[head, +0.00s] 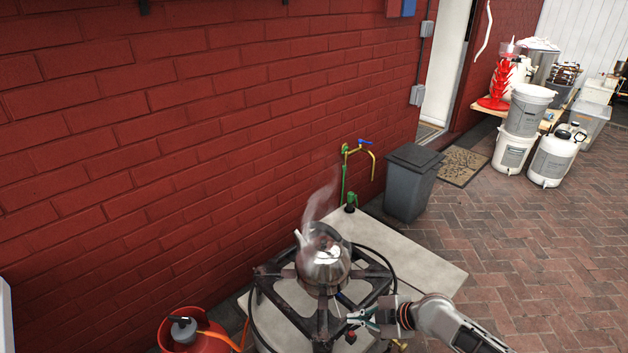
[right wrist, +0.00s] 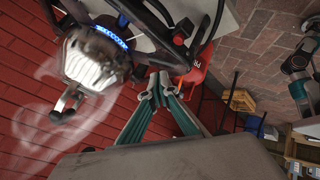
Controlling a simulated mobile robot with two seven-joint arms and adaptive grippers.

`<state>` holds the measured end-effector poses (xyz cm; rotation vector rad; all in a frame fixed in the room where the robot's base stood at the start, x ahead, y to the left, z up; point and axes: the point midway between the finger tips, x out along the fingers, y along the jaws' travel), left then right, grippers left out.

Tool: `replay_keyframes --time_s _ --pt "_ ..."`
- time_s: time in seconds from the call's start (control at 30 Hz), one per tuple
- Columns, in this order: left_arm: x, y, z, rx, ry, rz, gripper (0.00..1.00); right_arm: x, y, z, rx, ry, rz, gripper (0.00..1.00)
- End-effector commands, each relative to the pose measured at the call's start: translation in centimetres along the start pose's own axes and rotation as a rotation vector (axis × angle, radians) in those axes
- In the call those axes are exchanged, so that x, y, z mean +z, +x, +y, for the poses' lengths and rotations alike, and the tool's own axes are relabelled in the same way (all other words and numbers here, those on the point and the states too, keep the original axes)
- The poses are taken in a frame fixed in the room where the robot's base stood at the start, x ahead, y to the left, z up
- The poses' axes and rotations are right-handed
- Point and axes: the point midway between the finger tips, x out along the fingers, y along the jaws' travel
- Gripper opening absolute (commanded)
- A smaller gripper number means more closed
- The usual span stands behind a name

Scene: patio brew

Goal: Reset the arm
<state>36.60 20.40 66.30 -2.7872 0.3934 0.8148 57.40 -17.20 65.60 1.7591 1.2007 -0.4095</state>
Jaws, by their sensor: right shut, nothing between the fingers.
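My right gripper (head: 362,318) is at the front right of the burner stand in the head view, at the end of my arm coming from the lower right. Its fingers are together and empty; they also show in the right wrist view (right wrist: 163,88). A steaming metal kettle (head: 326,262) sits on the black burner stand (head: 318,302), apart from the gripper. The kettle shows in the right wrist view (right wrist: 95,60), with a blue flame ring (right wrist: 108,32) beside it. My left gripper is not in view.
A red gas cylinder (head: 193,335) stands left of the burner. A pale slab (head: 420,262) lies under and behind the stand, with a grey bin (head: 411,185) and brass tap (head: 358,152) near the brick wall. White buckets (head: 526,110) stand farther back. The brick paving (head: 540,250) at right is open.

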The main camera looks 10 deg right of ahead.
Motion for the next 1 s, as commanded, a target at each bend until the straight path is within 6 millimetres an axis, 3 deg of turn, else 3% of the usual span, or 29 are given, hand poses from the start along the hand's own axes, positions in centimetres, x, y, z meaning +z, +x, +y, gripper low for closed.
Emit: replay_keyframes --time_s 0.07,0.17,0.43,0.57,0.7,0.9,1.0 --pt "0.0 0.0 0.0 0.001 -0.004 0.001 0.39 0.0 0.0 0.0 0.000 0.000 0.000 0.00" --pt "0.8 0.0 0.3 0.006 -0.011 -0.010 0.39 -0.7 0.3 -1.8 0.013 0.053 0.000 0.00" --pt "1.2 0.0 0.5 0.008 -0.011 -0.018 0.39 -3.1 -0.3 -9.1 0.149 0.404 -0.021 0.00" --pt "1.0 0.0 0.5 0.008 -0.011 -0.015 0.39 -3.6 -2.5 -12.2 0.252 0.610 -0.033 0.00" --pt "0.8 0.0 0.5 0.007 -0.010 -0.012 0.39 -3.3 -5.9 -15.0 0.369 0.807 -0.048 0.00" --pt "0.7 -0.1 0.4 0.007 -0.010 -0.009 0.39 -2.6 -10.2 -17.4 0.490 0.981 -0.063 0.00" --pt "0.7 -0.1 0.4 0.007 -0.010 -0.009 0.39 -2.3 -11.3 -17.9 0.520 1.017 -0.066 0.00"
